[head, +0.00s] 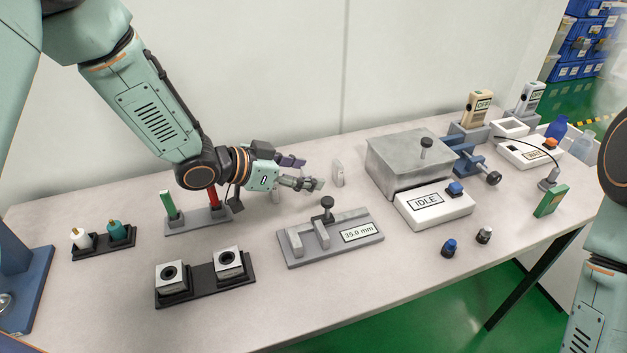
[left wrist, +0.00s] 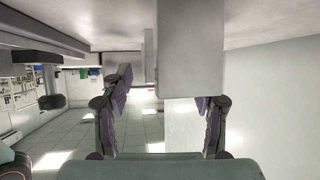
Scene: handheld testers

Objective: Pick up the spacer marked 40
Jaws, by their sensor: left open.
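A small pale upright block (head: 338,174), likely a spacer, stands on the table just ahead of my left gripper (head: 309,172). Any number on it is too small to read. My left gripper is open and empty, its dark fingers pointing right toward this block. In the left wrist view a large plain grey block (left wrist: 190,55) fills the upper middle, between the directions of the two open fingers (left wrist: 168,90). No mark shows on that face. Another pale block (head: 277,196) is partly hidden beneath the left gripper. My right gripper is out of view.
A measuring fixture reading 35.0 mm (head: 362,233) lies in front of the gripper. A grey metal box (head: 408,160) and the IDLE unit (head: 434,208) stand to the right. A rack with green and red sticks (head: 198,221) is left.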

